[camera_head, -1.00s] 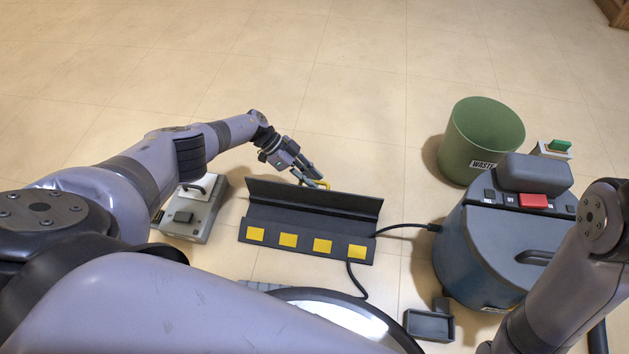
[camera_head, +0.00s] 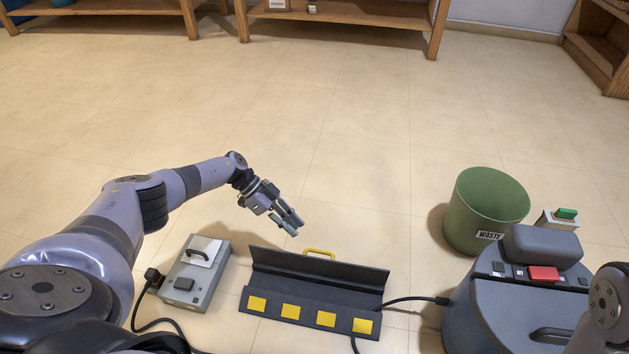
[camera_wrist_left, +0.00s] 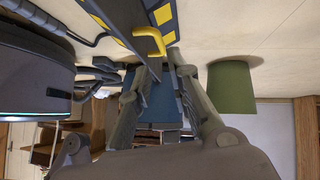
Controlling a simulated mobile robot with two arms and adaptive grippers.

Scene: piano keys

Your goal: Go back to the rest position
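My left gripper (camera_head: 288,222) is in the air behind and to the left of the black piano-key box (camera_head: 335,296), apart from it. Its fingers are spread in the left wrist view (camera_wrist_left: 158,75), with nothing held between them. The box has a row of yellow keys (camera_head: 291,311) along its front and a raised black back panel. A yellow handle (camera_head: 319,252) stands at the panel's back edge and also shows in the left wrist view (camera_wrist_left: 150,40). My right arm shows only at the right edge of the head view; its gripper is out of view.
A grey switch box (camera_head: 197,274) stands left of the black box. A blue-grey machine with a red button (camera_head: 543,273) stands to the right. Behind it are a green waste bin (camera_head: 486,212) and a small green-switch box (camera_head: 566,214). Wooden shelves (camera_head: 345,14) line the back; open floor lies between.

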